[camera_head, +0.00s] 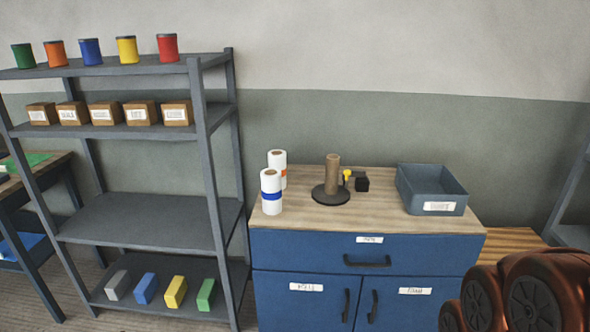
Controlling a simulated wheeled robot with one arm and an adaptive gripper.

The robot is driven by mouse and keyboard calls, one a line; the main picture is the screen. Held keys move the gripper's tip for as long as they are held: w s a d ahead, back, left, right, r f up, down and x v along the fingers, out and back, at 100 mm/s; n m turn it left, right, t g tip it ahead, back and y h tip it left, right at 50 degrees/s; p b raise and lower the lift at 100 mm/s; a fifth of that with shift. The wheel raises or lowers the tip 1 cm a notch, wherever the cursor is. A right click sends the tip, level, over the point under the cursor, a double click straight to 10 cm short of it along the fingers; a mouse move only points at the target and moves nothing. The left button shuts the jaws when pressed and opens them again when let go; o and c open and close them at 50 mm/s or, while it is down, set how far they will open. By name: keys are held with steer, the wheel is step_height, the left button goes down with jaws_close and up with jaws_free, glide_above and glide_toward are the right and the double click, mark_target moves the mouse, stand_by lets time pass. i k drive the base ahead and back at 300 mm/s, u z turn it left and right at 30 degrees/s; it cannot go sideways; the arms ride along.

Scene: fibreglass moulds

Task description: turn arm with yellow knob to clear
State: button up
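A small yellow knob (346,174) shows on the wooden top of the blue cabinet, just right of a brown upright roll (332,174) that stands on a dark round base (330,198). A small black block (362,184) is right of the knob. The arm that bears the knob is too small to make out, and I cannot tell which way it points or whether it touches the roll. My gripper is not in view; only reddish-brown rounded links of my arm show at the lower right.
Two white rolls, one with a blue band (271,192) and one with an orange band (278,162), stand at the cabinet top's left. A grey-blue labelled bin (432,190) sits at its right. A grey shelf rack (140,221) stands left. The cabinet top's front strip is clear.

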mark_target(348, 172)
steer(key=u, duration=0.45)
steer(key=i, duration=0.85)
steer(key=u, duration=0.3)
